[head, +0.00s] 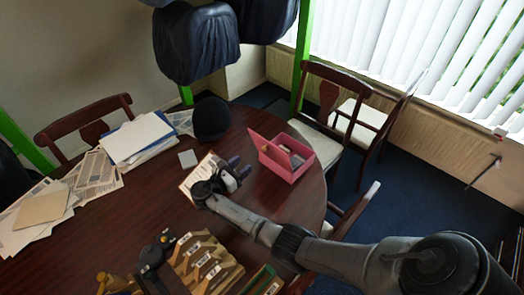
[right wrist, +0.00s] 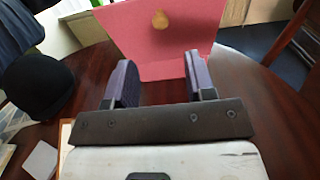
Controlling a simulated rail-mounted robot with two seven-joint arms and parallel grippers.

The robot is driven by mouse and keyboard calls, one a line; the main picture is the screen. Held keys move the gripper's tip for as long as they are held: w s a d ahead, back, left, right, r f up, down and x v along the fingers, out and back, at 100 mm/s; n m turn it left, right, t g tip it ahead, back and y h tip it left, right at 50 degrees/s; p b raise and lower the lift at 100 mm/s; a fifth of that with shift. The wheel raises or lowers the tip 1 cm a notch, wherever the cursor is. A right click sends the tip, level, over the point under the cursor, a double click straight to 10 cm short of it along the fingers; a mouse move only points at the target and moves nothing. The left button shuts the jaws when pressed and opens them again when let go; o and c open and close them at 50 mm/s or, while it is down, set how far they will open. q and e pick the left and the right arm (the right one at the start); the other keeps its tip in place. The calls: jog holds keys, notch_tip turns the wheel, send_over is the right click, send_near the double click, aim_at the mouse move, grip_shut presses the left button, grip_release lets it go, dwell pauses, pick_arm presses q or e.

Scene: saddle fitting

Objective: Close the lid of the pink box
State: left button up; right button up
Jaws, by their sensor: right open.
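The pink box (head: 287,166) stands on the dark wooden table near its right edge. Its lid (head: 264,147) is raised, standing up along the box's left side, and a few small items show inside. My right gripper (head: 240,167) is open and empty, just left of the raised lid. In the right wrist view the pink lid (right wrist: 165,38), with a round tan spot on it, stands ahead of the open fingers (right wrist: 160,72). I cannot tell whether a finger touches it.
A black rounded hat (head: 211,118) stands behind my right gripper. Papers (head: 135,137) cover the table's left part, and a clipboard (head: 198,180) lies under the gripper. A wooden rack (head: 205,264) is at the front. Chairs (head: 318,135) stand close behind the box.

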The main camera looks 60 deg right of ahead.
aim_at(263, 149)
jog(key=d, duration=0.3)
jog(key=s+d, duration=0.1)
jog(key=d, duration=0.6)
jog(key=shift+s+d, duration=0.35)
jog(key=shift+s, duration=0.05)
jog(key=shift+c, duration=0.4)
grip_shut()
jog(key=shift+p, duration=0.3)
